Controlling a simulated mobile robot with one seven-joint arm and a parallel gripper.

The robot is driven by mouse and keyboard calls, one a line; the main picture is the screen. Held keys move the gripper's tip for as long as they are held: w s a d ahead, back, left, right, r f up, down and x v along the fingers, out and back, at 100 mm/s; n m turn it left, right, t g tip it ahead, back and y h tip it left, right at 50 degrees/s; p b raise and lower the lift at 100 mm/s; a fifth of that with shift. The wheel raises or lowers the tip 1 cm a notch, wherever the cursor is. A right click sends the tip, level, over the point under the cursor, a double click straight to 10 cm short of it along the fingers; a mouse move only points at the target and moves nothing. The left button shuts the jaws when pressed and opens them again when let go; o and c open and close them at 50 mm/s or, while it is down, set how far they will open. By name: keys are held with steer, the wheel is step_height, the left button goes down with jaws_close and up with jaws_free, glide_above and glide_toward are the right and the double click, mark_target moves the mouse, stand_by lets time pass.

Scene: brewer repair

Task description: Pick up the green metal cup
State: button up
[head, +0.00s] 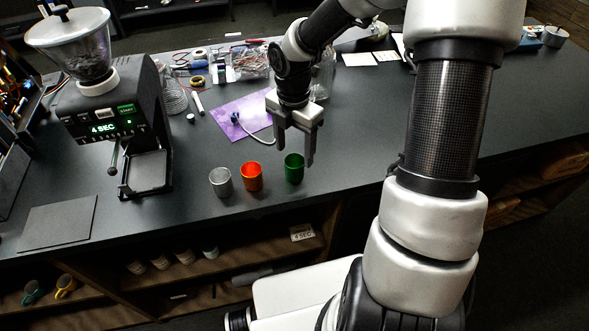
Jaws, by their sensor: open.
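The green metal cup (294,169) stands upright on the dark counter, at the right end of a row of three cups. An orange cup (251,177) and a silver cup (221,182) stand to its left. My gripper (295,156) is open, pointing down, with its fingers at the green cup's upper part. One finger shows at the cup's right side and the other at its upper left. Whether the fingers touch the cup or are only above or behind it, I cannot tell.
A coffee grinder (110,125) stands on the left of the counter (400,140). A purple mat (243,112) with a white cable lies behind the cups. A clear container of small parts (250,64) is farther back. The counter right of the green cup is clear.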

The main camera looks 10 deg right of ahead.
mark_target(294, 163)
steer(key=f, duration=0.5)
steer(key=shift+s, duration=0.2)
steer(key=shift+c, duration=0.5)
steer(key=c, duration=1)
